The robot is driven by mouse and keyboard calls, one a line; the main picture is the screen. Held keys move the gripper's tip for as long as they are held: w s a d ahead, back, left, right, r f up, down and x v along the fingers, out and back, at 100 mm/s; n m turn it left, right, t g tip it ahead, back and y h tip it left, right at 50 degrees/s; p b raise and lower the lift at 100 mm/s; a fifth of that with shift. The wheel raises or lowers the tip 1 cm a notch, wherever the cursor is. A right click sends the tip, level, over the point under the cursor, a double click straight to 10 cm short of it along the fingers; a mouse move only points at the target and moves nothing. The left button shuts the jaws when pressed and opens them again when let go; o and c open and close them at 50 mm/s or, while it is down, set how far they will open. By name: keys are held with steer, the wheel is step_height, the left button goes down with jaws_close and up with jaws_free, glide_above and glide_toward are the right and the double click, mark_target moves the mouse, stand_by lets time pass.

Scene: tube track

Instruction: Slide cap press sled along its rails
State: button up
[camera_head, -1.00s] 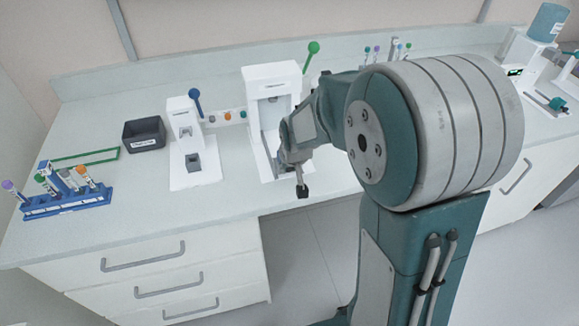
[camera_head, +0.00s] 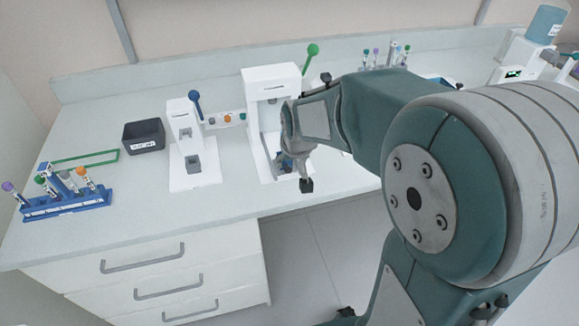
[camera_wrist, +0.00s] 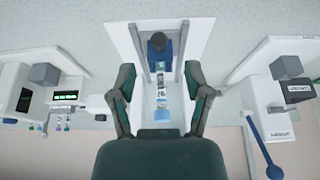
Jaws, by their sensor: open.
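The cap press (camera_head: 258,90) is a white machine with a green-knobbed lever, on the bench behind my gripper. In the wrist view, its white base (camera_wrist: 130,42) carries two grey rails. The blue sled (camera_wrist: 159,62) with a dark block on top sits between the rails. A tube (camera_wrist: 161,92) with a white label and blue parts shows just below the sled in the picture. My gripper (camera_wrist: 159,86) is open, its fingers apart on either side of the tube, with nothing held. In the head view my gripper (camera_head: 306,180) hides part of the press base.
A second white press (camera_head: 184,118) with a blue lever stands to the left. A dark bin (camera_head: 144,135) and a blue tube rack (camera_head: 66,204) stand further left. The bench front (camera_head: 215,205) is clear. Drawers with handles are below.

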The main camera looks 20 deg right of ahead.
steer(key=shift+v, duration=2.75)
steer(key=s+r, duration=0.2)
steer(key=s, duration=0.7)
steer(key=s+r+t, duration=0.1)
steer(key=s+r, duration=0.2)
steer(key=s, duration=0.7)
steer(key=shift+r, duration=0.15)
